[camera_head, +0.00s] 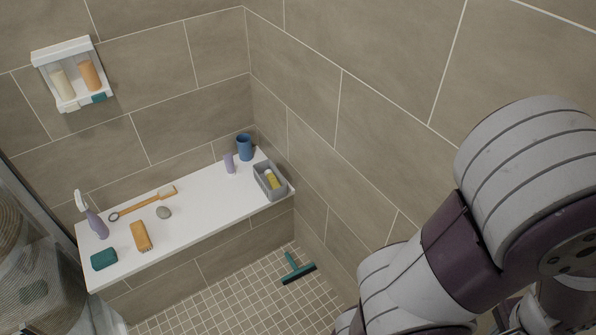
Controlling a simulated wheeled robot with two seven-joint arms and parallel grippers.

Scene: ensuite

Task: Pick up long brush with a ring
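A long orange-tan brush (145,202) lies on the white bench (205,208), near the wall side. Its handle ends in a dark ring at the left, and its bristle head is at the right. Neither of my grippers can be seen. Part of my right arm fills the right side of the view, well apart from the brush.
On the bench are a spray bottle (92,217), a teal sponge (104,259), a short orange brush (141,236), a grey stone (164,212), a lilac bottle (229,163), a blue cup (245,147) and a grey bin (270,181). A squeegee (297,268) lies on the floor. A shelf (73,73) hangs above.

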